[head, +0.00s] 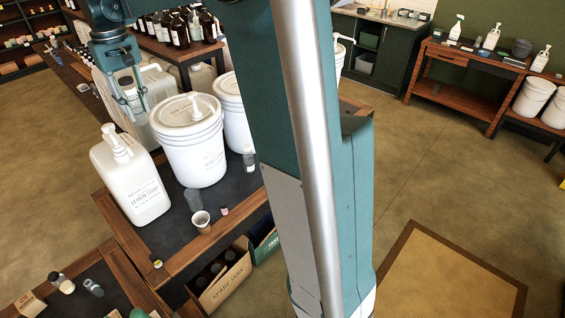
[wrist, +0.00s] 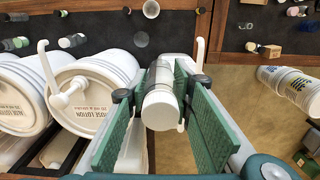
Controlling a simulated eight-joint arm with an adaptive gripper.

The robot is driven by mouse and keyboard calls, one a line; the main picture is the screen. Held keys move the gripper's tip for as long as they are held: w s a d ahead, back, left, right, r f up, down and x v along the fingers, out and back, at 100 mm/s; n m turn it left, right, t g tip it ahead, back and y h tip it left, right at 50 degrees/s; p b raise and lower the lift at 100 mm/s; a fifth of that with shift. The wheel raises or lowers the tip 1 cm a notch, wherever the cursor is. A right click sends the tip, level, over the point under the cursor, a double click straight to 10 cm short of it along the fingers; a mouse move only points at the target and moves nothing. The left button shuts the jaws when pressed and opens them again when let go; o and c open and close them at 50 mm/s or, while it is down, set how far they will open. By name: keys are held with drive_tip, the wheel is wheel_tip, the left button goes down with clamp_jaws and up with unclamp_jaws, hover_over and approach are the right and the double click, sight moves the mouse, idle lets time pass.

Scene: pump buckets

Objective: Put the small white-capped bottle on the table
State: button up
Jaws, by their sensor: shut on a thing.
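My gripper (head: 130,98) is at the upper left in the head view, in front of pale jugs and above the far part of the dark-topped table (head: 165,235). In the wrist view my gripper (wrist: 160,110) has its green pads shut on the small white-capped bottle (wrist: 161,108). In the head view the held bottle is small and hard to make out. The dark tabletop (wrist: 190,40) shows beyond it in the wrist view.
A large white bucket with a pump (head: 190,145) and a lemon soap jug (head: 130,180) stand on the table. A paper cup (head: 201,221), a grey cup and small bottles stand near its front. Boxes of spare jars (head: 222,280) sit below. Another low table is at lower left.

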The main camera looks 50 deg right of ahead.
drive_tip(key=s+d+f+m+b, duration=0.1)
drive_tip(key=s+d+f+b, duration=0.3)
drive_tip(key=d+f, duration=0.65)
drive_tip(key=s+d+f+b, duration=0.1)
drive_tip(key=s+d+f, duration=0.55)
drive_tip(key=d, duration=0.75)
drive_tip(key=s+d+f+b, duration=0.1)
drive_tip(key=d+f, duration=0.4)
drive_tip(key=f, duration=0.6)
drive_tip(key=s+d+f+n+b, duration=0.1)
drive_tip(key=d+f, duration=0.5)
drive_tip(key=f, duration=0.5)
drive_tip(key=shift+f, duration=0.35)
wheel_tip(320, 180, down, 6)
drive_tip(key=b, duration=0.1)
drive_tip(key=shift+f, duration=0.15)
drive_tip(key=shift+f+b, duration=0.4)
drive_tip(key=shift+f, duration=1.4)
drive_tip(key=shift+f, duration=0.15)
